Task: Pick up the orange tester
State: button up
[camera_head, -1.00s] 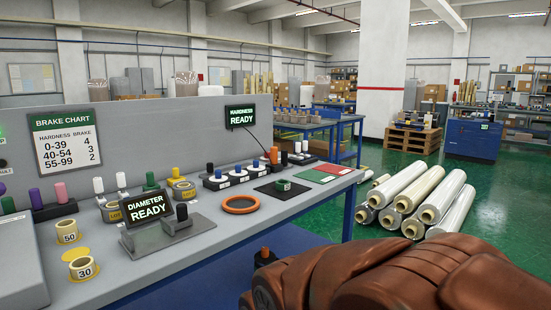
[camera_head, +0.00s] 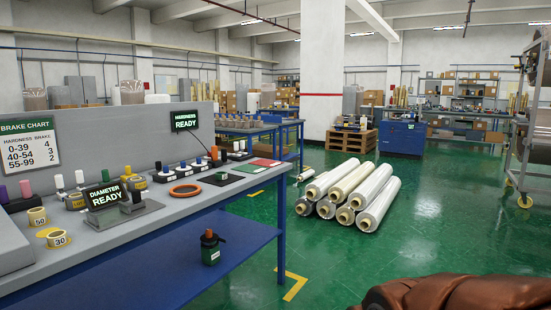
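A small orange tester (camera_head: 214,154) stands upright on the grey bench (camera_head: 122,239). It is near the back edge, beside the black hardness display (camera_head: 185,121), with a dark cable running between them. It is small in view, so its details are hard to tell. My gripper is not in view. Only a reddish-brown part of my arm shows at the bottom right, well apart from the bench.
An orange ring (camera_head: 186,191), a diameter display (camera_head: 105,195) and several coloured plugs are on the bench. A black container with an orange top (camera_head: 210,247) is on the blue lower shelf (camera_head: 180,282). Wrapped rolls (camera_head: 374,204) lie on the green floor, which is clear in front.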

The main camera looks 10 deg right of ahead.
aim_at(215, 149)
jog(key=z, duration=0.5)
jog(key=i, duration=2.05)
jog(key=u, duration=1.5)
jog(key=i, duration=0.75)
jog(key=u, duration=0.7)
